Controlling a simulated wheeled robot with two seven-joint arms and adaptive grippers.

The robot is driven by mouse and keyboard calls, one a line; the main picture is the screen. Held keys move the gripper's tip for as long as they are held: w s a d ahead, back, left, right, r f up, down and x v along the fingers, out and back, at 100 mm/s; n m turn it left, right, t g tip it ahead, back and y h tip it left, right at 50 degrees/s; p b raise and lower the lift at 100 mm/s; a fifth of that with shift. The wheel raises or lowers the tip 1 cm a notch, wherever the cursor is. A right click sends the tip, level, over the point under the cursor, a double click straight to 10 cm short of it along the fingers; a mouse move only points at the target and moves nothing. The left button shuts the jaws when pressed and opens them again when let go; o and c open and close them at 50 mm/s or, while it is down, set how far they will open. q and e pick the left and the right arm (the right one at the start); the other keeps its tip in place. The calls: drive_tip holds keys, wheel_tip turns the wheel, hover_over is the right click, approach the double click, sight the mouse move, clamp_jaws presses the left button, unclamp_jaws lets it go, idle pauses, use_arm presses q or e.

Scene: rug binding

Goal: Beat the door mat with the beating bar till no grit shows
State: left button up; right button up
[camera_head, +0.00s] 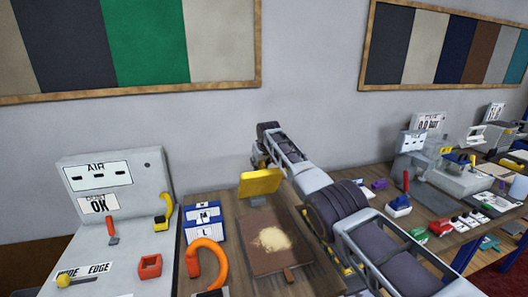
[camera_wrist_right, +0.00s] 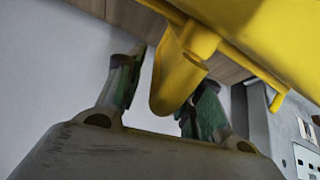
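The door mat (camera_head: 262,262) is a flat brown rectangle on the wooden bench, with a pale tan patch of grit (camera_head: 272,238) on its middle. The yellow beating bar (camera_head: 260,183) is at the mat's far edge, its broad face tilted. My right gripper (camera_head: 266,160) is at the bar, partly hidden behind it. My left gripper is out of view.
Left of the mat stand blue boxes (camera_head: 203,222) and an orange hook-shaped piece (camera_head: 207,256). A grey machine (camera_head: 135,255) with a red lever is further left. My right arm crosses the bench right of the mat; a second, cluttered bench (camera_head: 435,200) lies beyond.

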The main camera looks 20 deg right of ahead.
drive_tip(key=shift+s+r, duration=0.2)
drive_tip(key=shift+s+r, duration=0.25)
drive_tip(key=shift+s, duration=0.05)
drive_tip(key=shift+v, duration=4.85)
drive_tip(key=shift+s, duration=0.1)
